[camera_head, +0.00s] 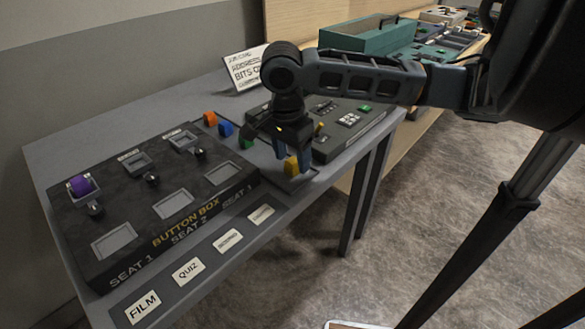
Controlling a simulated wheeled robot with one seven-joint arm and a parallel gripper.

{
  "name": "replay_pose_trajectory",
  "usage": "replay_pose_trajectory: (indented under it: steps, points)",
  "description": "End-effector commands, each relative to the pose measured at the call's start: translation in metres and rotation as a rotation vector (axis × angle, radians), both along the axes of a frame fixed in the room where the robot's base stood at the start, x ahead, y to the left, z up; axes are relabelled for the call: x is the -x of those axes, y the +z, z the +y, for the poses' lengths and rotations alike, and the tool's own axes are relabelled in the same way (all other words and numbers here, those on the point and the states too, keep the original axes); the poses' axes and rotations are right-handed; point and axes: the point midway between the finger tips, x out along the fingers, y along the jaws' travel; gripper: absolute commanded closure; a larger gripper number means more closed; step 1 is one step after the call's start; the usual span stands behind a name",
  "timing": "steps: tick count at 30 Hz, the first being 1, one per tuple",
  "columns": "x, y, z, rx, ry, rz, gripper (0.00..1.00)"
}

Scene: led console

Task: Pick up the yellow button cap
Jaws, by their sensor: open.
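The yellow button cap (291,166) sits on the grey table (305,182) near its front edge, right of the button box. My gripper (293,153) points down just above and around the top of the cap, with its fingers apart. Whether the fingers touch the cap is hard to tell. The cap's upper part is partly hidden by the gripper.
The black button box (150,205) holds a purple cap (80,186) at its left. Orange (210,119), blue (225,129) and green (246,142) caps stand behind the box's right end. A dark console (340,125) lies close behind my gripper. A white sign (245,70) stands at the back.

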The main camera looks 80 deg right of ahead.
Motion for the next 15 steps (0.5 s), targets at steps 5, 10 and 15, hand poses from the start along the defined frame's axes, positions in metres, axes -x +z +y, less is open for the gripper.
replay_pose_trajectory:
  steps: [5, 10, 15]
  points:
    - [0.0006, -0.0051, -0.0005, -0.001, 0.0, 0.001, 0.37]
    - [0.0006, -0.0048, -0.0004, -0.001, 0.0, 0.001, 0.42]
    - [0.0005, -0.0047, -0.0003, -0.001, 0.0, 0.001, 0.58]
